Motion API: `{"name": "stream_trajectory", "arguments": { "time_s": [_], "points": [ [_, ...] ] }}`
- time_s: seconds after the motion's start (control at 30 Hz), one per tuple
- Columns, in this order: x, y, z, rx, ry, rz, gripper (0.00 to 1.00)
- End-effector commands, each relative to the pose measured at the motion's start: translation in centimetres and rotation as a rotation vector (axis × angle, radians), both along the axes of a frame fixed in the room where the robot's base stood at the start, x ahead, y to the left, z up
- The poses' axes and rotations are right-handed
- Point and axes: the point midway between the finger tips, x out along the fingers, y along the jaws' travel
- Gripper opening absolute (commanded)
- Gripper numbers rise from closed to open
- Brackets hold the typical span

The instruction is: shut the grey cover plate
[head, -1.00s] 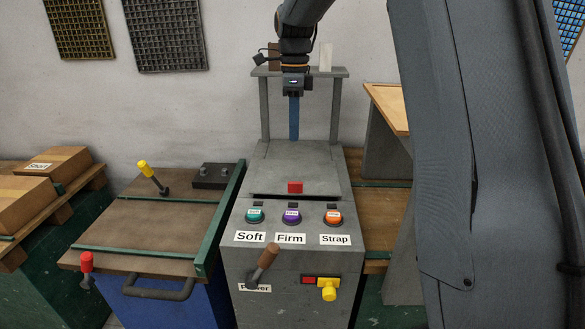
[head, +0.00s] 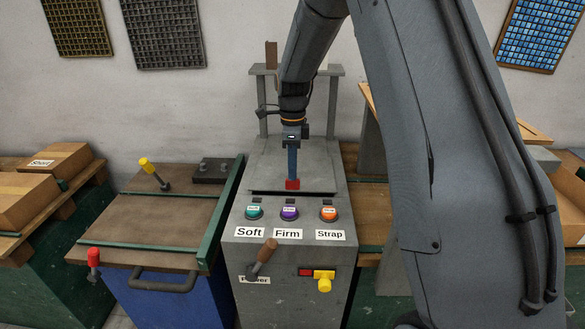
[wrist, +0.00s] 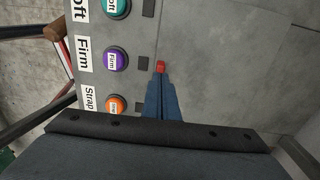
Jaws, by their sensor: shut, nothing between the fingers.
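The grey cover plate (head: 265,172) lies nearly flat on top of the grey machine (head: 300,262), with a dark line along its front edge. In the wrist view the plate (wrist: 225,70) fills the right side. A red tab (head: 292,185) sits at the middle of its front edge and also shows in the wrist view (wrist: 160,66). My gripper (head: 292,176) is shut and empty, pointing down, with its blue fingertips (wrist: 158,82) right at the tab. I cannot tell whether they touch it. The fingers hide part of the plate in the head view.
The Soft (head: 254,212), Firm (head: 289,212) and Strap (head: 329,213) buttons are just in front of the plate. A brown-handled lever (head: 266,252) and a yellow knob (head: 324,282) are on the front face. A grey frame (head: 264,105) stands behind.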

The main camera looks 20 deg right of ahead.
Motion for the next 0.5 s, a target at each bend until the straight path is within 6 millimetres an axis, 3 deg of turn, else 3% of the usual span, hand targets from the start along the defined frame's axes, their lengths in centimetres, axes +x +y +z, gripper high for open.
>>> {"name": "stream_trajectory", "arguments": {
  "time_s": [0.2,0.5],
  "points": [
    [0.0,0.0,-0.1,0.0,0.0,0.0,0.0],
    [-0.8,0.3,-2.2,0.001,0.002,0.0,0.0]
  ]
}}
